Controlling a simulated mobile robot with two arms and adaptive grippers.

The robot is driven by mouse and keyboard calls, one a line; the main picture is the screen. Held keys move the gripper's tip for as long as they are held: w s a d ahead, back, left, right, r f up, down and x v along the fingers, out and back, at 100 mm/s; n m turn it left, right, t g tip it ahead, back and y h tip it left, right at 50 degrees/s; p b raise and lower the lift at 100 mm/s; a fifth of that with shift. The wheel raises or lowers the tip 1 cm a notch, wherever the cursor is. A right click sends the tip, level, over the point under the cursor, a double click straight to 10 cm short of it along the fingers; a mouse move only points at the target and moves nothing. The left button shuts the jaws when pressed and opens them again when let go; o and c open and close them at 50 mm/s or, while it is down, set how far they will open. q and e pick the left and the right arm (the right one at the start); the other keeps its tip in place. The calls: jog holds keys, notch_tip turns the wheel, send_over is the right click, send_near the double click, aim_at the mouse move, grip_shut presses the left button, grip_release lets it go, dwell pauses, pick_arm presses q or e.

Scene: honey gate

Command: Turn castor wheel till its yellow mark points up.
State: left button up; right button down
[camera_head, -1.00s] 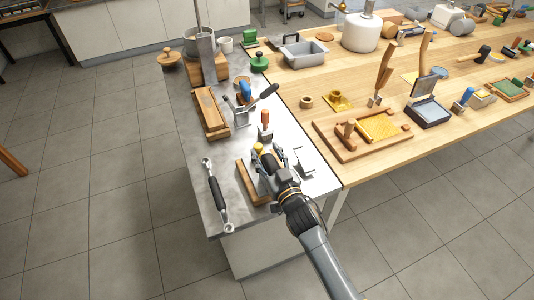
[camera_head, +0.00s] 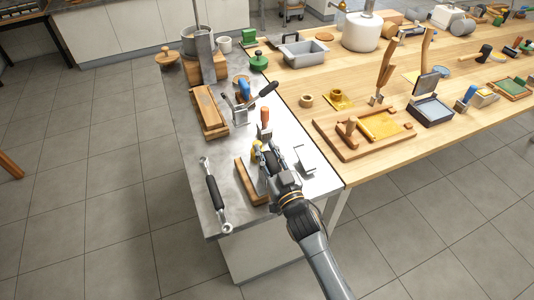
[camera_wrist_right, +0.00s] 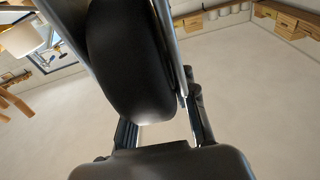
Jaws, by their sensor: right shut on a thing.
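The castor wheel shows in the right wrist view as a black rounded tyre (camera_wrist_right: 130,60) between bright metal bars. In the head view it is mostly hidden by my right gripper (camera_head: 267,160), above a wooden block (camera_head: 246,184) near the front of the grey bench. A yellow patch (camera_head: 256,153) shows just left of the gripper; I cannot tell for sure that it is the wheel's mark. My right gripper is shut on the castor wheel. My left gripper is not in view.
A wrench-like tool with a black grip (camera_head: 215,196) lies left of the wooden block. An orange-handled tool (camera_head: 264,118) stands just behind the gripper. A thin metal bracket (camera_head: 306,160) is close on the right.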

jog(key=c, duration=1)
grip_release()
jog(key=shift+c, duration=0.2)
jog(key=v, duration=1.2)
